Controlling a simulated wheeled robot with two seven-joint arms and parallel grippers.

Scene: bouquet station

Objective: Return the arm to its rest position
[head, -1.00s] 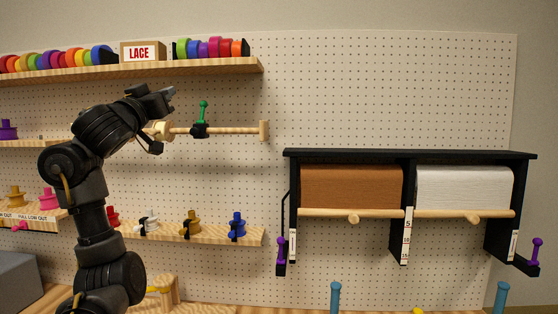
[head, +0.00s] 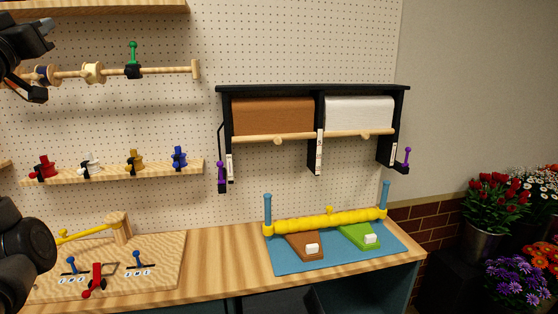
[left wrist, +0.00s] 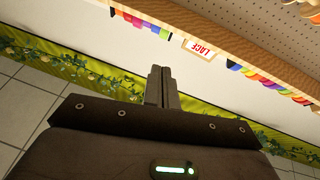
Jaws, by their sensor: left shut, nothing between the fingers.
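My left arm comes in at the left edge of the head view, and its gripper end (head: 42,24) shows only in part at the top left. It appears in front of the wooden peg rod (head: 160,71). In the left wrist view my left gripper (left wrist: 161,72) has its two fingers together, with nothing between them. My right gripper is in neither view.
The peg rod carries spools (head: 92,72) and a green-handled clamp (head: 133,67). A black paper-roll rack (head: 318,89) hangs on the pegboard. Below is a wooden bench (head: 222,258) with a blue mat (head: 290,262). Flower buckets (head: 480,243) stand at right.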

